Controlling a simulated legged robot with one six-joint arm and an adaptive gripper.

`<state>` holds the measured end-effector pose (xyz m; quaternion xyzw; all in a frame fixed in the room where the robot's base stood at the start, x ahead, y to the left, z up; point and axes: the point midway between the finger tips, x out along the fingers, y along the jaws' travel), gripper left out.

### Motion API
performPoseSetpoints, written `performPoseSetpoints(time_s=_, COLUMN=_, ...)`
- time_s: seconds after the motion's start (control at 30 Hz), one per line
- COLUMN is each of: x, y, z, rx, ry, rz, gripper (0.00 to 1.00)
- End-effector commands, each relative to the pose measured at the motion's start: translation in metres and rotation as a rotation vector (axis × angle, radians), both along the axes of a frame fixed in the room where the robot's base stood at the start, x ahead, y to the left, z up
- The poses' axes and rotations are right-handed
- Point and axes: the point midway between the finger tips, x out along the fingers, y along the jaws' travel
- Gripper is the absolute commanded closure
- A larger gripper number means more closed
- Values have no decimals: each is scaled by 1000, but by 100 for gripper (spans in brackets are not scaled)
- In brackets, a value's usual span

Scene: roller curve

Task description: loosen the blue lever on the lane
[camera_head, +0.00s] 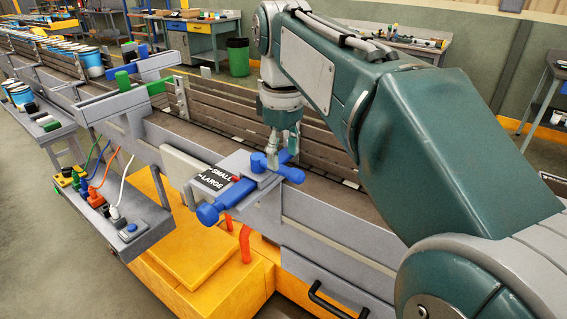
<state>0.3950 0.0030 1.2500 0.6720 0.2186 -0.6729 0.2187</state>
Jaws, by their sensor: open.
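The blue lever (291,175) sits on a grey bracket on the near rail of the lane (329,192), just right of the middle of the view. My gripper (282,155) points down over it, with its fingers apart. The fingertips are at the lever's upper part and hide some of it; I cannot tell whether they touch it. A blue round knob (258,162) stands just left of the fingers. A blue bar with a rounded end (226,200) sticks out toward the front from the same bracket.
A black label reading SMALL and LARGE (211,180) is beside the bracket. A grey shelf with plugs and cables (125,225) is at the left. My arm covers the right side.

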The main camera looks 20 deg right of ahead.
Motion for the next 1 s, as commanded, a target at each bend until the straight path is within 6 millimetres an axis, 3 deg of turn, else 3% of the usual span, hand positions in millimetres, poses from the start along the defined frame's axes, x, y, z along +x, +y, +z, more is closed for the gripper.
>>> performPoseSetpoints(time_s=0.2, x=0, y=0, z=-22, rx=0, ry=0, rz=0, gripper=37)
performPoseSetpoints(time_s=0.5, x=0, y=0, z=-25, rx=0, ry=0, rz=-1, gripper=37)
performPoseSetpoints(time_s=0.63, x=0, y=0, z=-25, rx=0, ry=0, rz=-1, gripper=95)
performPoseSetpoints(time_s=0.67, x=0, y=0, z=-25, rx=0, ry=0, rz=-1, gripper=100)
performPoseSetpoints(time_s=1.0, x=1, y=-1, z=-25, rx=0, ry=1, rz=13, gripper=100)
